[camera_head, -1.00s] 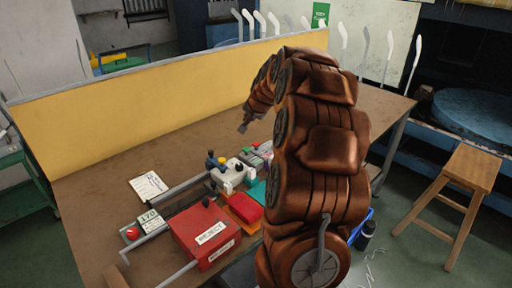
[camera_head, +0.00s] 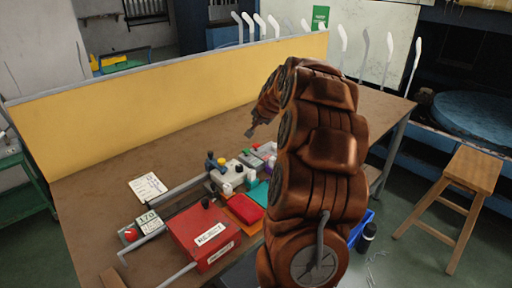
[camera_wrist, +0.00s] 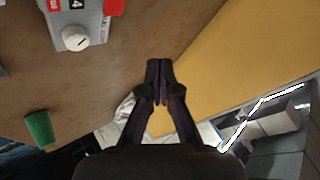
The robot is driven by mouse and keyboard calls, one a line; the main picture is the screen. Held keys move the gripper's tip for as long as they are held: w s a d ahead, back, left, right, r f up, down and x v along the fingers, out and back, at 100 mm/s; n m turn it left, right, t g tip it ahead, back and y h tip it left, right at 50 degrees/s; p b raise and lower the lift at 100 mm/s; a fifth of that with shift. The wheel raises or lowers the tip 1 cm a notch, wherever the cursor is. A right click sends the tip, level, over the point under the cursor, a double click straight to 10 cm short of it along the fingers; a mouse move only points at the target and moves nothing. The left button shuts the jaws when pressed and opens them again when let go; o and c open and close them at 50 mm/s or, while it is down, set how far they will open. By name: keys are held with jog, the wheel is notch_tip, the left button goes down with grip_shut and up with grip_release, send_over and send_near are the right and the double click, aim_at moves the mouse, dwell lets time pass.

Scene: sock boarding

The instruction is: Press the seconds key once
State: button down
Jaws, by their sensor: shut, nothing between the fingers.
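My gripper (camera_head: 250,133) is above the brown table (camera_head: 330,110), beyond the row of small devices in the head view. In the wrist view its dark fingers (camera_wrist: 159,68) are together with nothing between them, apart from any key. A small grey panel with coloured keys, including a green key (camera_head: 246,152), is just below the gripper in the head view, partly behind my arm. I cannot tell which key is the seconds key. A grey device (camera_wrist: 92,12) with a white round knob (camera_wrist: 75,38) and red labels is at the wrist view's upper left.
A red box (camera_head: 204,235) with white labels, a grey device with blue and yellow knobs (camera_head: 221,161) and a paper card (camera_head: 147,187) are on the table. A yellow partition (camera_head: 150,115) stands along the back edge. A green cup-like object (camera_wrist: 40,129) shows in the wrist view.

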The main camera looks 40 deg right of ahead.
aim_at(257, 145)
jog(key=shift+f+b, duration=1.2)
jog(key=shift+f, duration=2.1)
jog(key=shift+f, duration=0.2)
jog(key=shift+f, duration=0.2)
jog(key=shift+f+b, duration=0.5)
jog(key=shift+f, duration=0.2)
jog(key=shift+r, duration=0.15)
jog(key=shift+r+p, duration=0.45)
jog(key=shift+r, duration=0.5)
jog(key=shift+r, duration=0.1)
jog(key=shift+r+p, duration=1.1)
jog(key=shift+r, duration=1.35)
